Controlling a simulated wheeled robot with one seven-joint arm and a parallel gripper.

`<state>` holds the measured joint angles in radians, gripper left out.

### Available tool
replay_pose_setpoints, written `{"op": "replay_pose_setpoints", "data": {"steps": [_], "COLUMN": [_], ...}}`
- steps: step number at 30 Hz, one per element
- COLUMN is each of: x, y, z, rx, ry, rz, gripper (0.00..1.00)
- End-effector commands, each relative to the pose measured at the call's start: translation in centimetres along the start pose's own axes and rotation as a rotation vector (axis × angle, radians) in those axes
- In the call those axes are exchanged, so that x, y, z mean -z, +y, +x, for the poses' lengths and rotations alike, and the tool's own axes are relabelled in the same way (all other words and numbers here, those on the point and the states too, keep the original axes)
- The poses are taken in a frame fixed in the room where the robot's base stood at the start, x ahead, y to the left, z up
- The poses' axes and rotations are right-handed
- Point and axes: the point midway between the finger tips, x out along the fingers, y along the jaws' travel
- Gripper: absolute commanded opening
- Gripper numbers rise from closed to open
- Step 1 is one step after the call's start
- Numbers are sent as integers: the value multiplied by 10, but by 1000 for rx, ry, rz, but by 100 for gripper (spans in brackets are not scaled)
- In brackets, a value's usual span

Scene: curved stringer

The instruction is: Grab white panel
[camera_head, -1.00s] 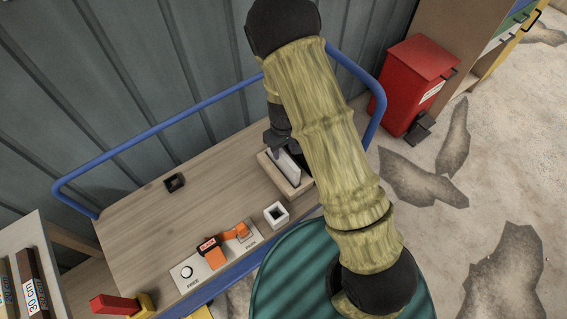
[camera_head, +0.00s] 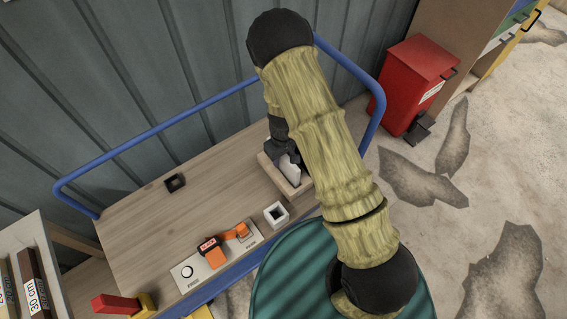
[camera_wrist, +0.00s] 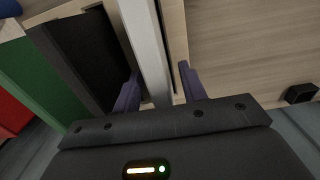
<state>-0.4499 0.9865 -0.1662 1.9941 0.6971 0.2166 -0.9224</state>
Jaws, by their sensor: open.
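The white panel (camera_head: 290,168) stands upright in a small wooden holder (camera_head: 296,190) at the right end of the wooden cart top. The arm partly hides the holder in the head view. My gripper (camera_head: 281,152) is down at the panel. In the wrist view my gripper (camera_wrist: 158,84) is open, with one dark finger on each side of the white panel (camera_wrist: 146,45). A gap shows between the panel and the right finger. Whether the left finger touches the panel, I cannot tell.
A blue rail (camera_head: 150,132) borders the back; a red bin (camera_head: 415,80) stands beyond.

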Motion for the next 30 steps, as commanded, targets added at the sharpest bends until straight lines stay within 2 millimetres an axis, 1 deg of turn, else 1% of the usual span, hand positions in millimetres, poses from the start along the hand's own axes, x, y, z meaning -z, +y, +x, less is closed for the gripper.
{"op": "replay_pose_setpoints", "data": {"steps": [2, 5, 6, 9, 17, 20, 23, 25, 30], "x": [0, 0, 0, 0, 0, 0, 1, 1, 1], "y": [0, 0, 0, 0, 0, 0, 0, 0, 0], "z": [0, 0, 0, 0, -1, -4, -14, -23, -56], "rx": [0, 0, 0, 0, 0, 0, -1, -1, -1], "ry": [0, 0, 0, 0, 0, 1, 2, 4, 5], "rz": [0, 0, 0, 0, 0, 0, 1, -1, -2], "gripper": [42, 24, 16, 0, 0, 0, 0, 0, 0]}}
